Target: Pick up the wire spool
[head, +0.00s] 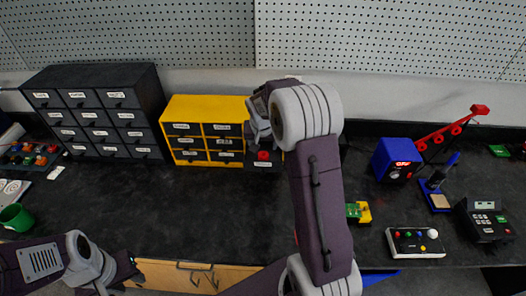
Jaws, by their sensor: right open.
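I cannot make out a wire spool for certain in the head view. My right arm rises through the middle of the picture and covers part of the bench behind it. A thin red sliver shows at its left edge, too small to name. My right gripper (259,118) is open, in front of the drawers at the back of the bench, its fingers mostly hidden. My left gripper (125,268) is low at the left, by the bench's front edge; its fingers are too unclear to tell open from shut.
Black drawers (97,108) and yellow drawers (208,129) stand along the back. A green mug (15,218) is at left. At right are a blue power box (396,158), a button panel (415,242) and a keypad device (484,220). The left-centre bench (150,205) is clear.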

